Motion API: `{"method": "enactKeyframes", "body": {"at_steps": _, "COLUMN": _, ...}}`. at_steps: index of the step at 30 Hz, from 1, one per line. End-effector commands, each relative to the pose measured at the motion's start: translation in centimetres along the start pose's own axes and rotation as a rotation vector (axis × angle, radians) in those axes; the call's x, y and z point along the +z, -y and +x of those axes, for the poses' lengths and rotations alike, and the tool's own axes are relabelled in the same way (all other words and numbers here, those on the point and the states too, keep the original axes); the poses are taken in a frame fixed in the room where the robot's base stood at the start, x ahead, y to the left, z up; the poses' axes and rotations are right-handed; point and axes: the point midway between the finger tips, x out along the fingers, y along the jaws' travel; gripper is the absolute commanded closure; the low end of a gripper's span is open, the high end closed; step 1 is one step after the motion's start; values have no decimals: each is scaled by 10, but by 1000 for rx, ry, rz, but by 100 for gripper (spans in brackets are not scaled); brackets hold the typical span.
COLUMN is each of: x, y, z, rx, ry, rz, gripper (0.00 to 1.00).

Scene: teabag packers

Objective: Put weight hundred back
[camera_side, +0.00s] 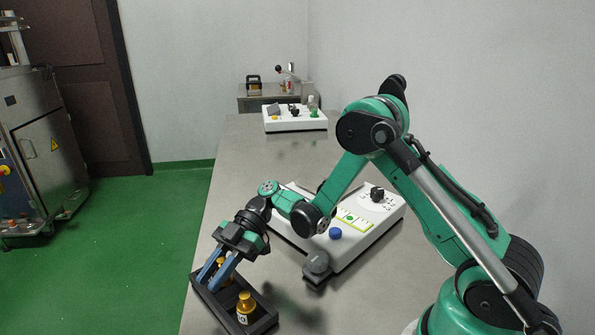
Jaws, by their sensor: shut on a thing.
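My gripper (213,275) points down at the left compartment of a black weight tray (268,316) at the table's front left. Its blue fingers are shut on a brass weight (222,265), which is partly hidden by them. I take this to be the hundred weight, but its marking cannot be read. The held weight is at or just inside the tray; whether it touches the bottom cannot be told. A second brass weight (246,307) with a pale label stands upright in the tray, to the right of the held one.
Another white device (293,120) stands at the far end. The steel table (245,150) between them is clear.

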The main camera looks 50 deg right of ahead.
Motion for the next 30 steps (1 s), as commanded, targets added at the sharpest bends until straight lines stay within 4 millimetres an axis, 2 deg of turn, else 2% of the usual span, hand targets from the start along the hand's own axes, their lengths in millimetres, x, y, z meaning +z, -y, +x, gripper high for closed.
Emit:
{"method": "enactKeyframes", "body": {"at_steps": 9, "x": 32, "y": 0, "z": 13, "rx": 0, "ry": 0, "rz": 0, "gripper": 100}}
{"method": "enactKeyframes", "body": {"at_steps": 20, "x": 34, "y": 0, "z": 14, "rx": 0, "ry": 0, "rz": 0, "gripper": 100}}
{"method": "enactKeyframes", "body": {"at_steps": 21, "x": 35, "y": 0, "z": 14, "rx": 0, "ry": 0, "rz": 0, "gripper": 75}}
{"method": "enactKeyframes", "body": {"at_steps": 24, "x": 35, "y": 0, "z": 14, "rx": 0, "ry": 0, "rz": 0, "gripper": 49}}
{"method": "enactKeyframes", "body": {"at_steps": 30, "x": 34, "y": 0, "z": 14, "rx": 0, "ry": 0, "rz": 0, "gripper": 49}}
